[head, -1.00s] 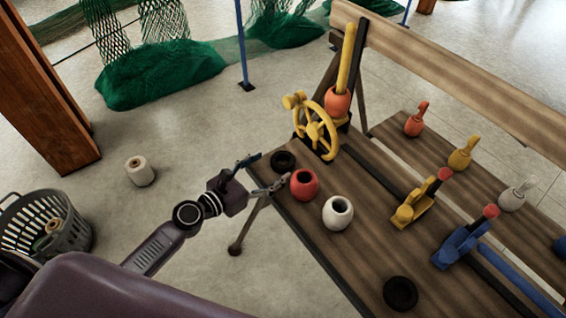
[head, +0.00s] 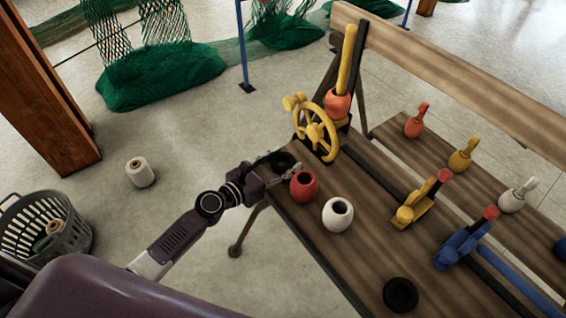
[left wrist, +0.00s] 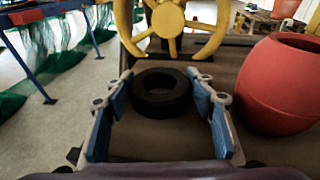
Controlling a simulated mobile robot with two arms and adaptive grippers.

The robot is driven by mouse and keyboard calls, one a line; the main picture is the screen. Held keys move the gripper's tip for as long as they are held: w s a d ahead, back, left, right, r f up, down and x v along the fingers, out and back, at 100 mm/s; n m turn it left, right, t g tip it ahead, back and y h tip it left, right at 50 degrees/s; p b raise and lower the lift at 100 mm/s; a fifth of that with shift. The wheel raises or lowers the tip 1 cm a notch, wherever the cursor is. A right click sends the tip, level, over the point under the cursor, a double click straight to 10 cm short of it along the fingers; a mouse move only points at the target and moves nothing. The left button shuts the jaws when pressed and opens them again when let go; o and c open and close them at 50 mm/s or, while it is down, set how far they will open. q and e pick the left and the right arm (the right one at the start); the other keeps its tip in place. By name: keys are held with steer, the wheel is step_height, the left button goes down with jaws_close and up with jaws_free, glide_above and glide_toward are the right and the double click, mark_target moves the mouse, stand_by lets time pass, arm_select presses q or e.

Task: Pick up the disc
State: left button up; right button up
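The disc looks like a thick black ring (head: 284,159) lying flat near the left end of the wooden bench, below the yellow wheel. In the left wrist view the black ring (left wrist: 160,104) lies between the far ends of two blue-padded fingers. My left gripper (head: 279,167) is open around it, with space showing beside the ring. A second black ring (head: 400,310) lies alone at the bench's near part. My right gripper is not in view.
A red pot (head: 304,187) stands close to the right of my left gripper, and a white pot (head: 338,216) beyond it. The yellow wheel (head: 316,133) stands just behind the ring. Yellow (head: 418,207) and blue (head: 462,246) lever pieces stand further right.

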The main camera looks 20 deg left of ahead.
arm_select(q)
steer(key=c, duration=0.5)
steer(key=shift+o, duration=0.2)
steer(key=shift+r, duration=0.1)
steer(key=shift+r+p, duration=0.75)
steer(key=shift+r, duration=0.05)
step_height(320, 180, up, 18)
steer(key=p, duration=1.3)
steer(key=shift+r, duration=0.15)
